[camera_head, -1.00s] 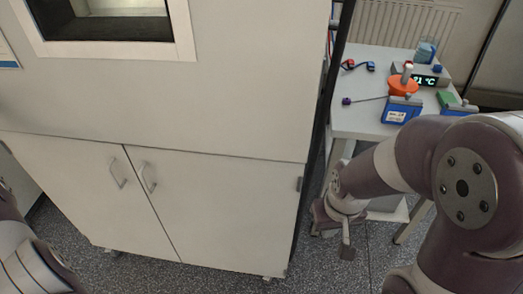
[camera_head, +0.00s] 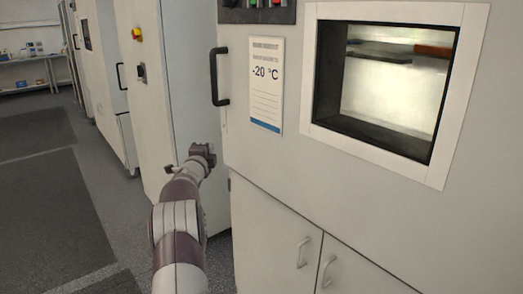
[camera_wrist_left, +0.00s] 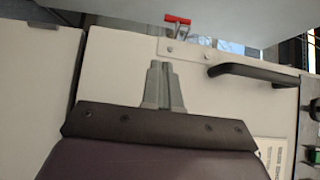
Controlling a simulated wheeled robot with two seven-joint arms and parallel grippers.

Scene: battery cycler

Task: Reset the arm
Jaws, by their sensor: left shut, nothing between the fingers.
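My left arm reaches forward from the bottom in the head view, with its left gripper (camera_head: 203,150) in front of the tall white cabinets. In the left wrist view the left gripper (camera_wrist_left: 161,66) has its grey fingers together with nothing between them. A white cabinet front fills the space beyond the fingers. My right arm and right gripper are not in view.
A chamber (camera_head: 270,165) with a black handle (camera_head: 219,76), a window (camera_head: 385,80) and a "-20 °C" label (camera_head: 266,85) stands right of the arm. The black handle (camera_wrist_left: 252,72) also shows in the wrist view. Dark mats (camera_head: 45,220) lie on the open floor at left.

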